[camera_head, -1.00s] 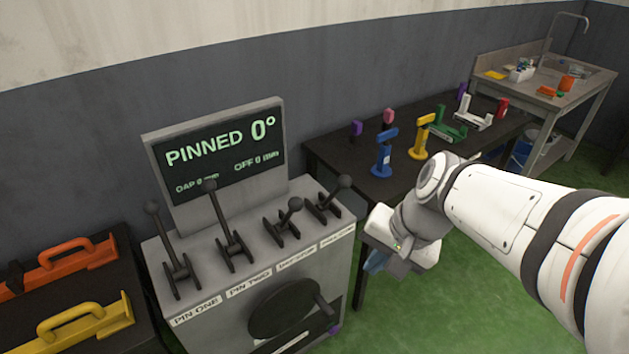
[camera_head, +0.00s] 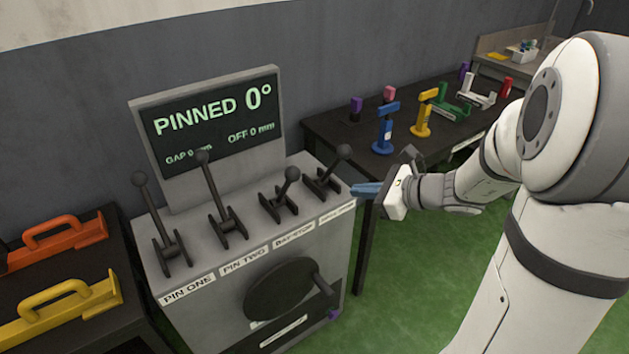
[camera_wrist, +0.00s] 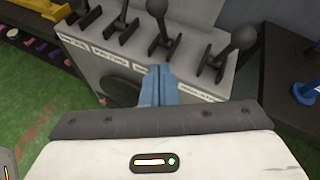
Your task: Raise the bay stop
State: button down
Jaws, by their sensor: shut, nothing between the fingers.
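The bay stop lever (camera_head: 285,190) is the third from the left on the grey control console, with a dark ball knob leaning up and to the right in the head view. Its label (camera_head: 293,236) reads BAY STOP. In the wrist view the lever (camera_wrist: 161,30) stands just beyond my fingertips. My gripper (camera_head: 357,189) has blue fingers, shut and empty, pointing at the console near its right edge. In the wrist view the fingers (camera_wrist: 157,80) are together in front of the console's label edge. I see no contact with any lever.
The pin one lever (camera_head: 157,222), pin two lever (camera_head: 218,198) and a fourth lever (camera_head: 327,172) flank it closely. The screen (camera_head: 212,120) reads PINNED 0°. A dark crank wheel (camera_head: 283,290) is on the console front. A black table (camera_head: 335,140) with coloured holders stands behind.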

jog(key=a+r+p+x, duration=0.1)
jog(key=r+x, duration=0.1)
jog(key=x, duration=1.1)
jog(key=shift+r, duration=0.3)
jog(key=shift+a+p, duration=0.2)
jog(key=shift+p, duration=0.15)
